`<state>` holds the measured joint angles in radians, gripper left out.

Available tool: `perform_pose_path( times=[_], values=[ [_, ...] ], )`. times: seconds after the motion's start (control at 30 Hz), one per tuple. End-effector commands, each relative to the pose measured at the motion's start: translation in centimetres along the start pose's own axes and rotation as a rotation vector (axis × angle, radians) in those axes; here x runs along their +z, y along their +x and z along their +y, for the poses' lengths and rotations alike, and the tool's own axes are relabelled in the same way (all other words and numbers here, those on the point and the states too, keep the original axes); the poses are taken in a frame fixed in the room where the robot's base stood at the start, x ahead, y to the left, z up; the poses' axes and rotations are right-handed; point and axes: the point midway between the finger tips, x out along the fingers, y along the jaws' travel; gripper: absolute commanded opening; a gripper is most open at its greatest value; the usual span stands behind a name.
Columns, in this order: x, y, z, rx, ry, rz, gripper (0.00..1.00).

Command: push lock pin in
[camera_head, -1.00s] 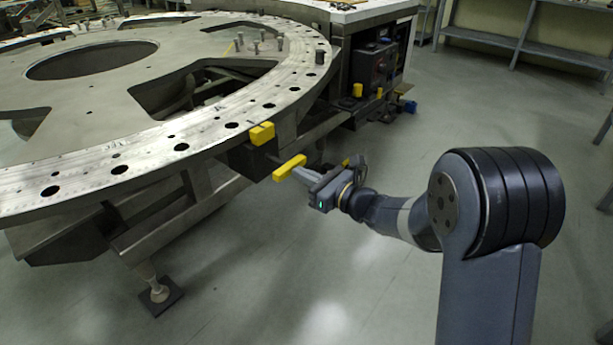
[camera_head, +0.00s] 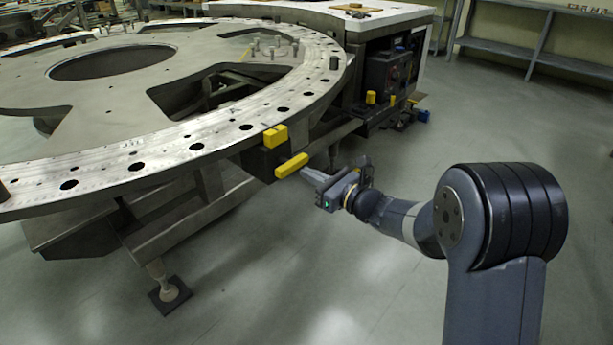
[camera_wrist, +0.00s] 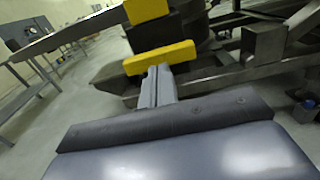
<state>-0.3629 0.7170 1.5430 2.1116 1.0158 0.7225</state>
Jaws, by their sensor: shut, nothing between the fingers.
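The lock pin shows as a yellow bar-shaped handle (camera_head: 291,166) at the front of a dark block (camera_head: 257,163) under the turret plate's rim. The turret plate (camera_head: 105,165) is a large grey metal ring with holes. A second yellow block (camera_head: 275,136) sits at the rim just above. My gripper (camera_head: 308,174) is shut and empty, its tips at the near face of the yellow handle. In the wrist view the closed fingers (camera_wrist: 158,72) end against or just short of the handle (camera_wrist: 160,57). The pin's shaft is hidden.
A dark control box (camera_head: 388,72) with small yellow parts stands behind, right of the plate. A support leg with a foot pad (camera_head: 170,295) stands at lower left. The floor to the right is clear up to the shelves (camera_head: 540,45).

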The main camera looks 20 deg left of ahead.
Motion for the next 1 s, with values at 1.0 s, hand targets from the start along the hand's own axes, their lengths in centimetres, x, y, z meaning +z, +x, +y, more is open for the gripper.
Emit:
perform_pose_path(
  times=[1.0],
  values=[
    [-0.1,-10.9,-0.4,0.001,0.001,0.003,0.00]
  ],
)
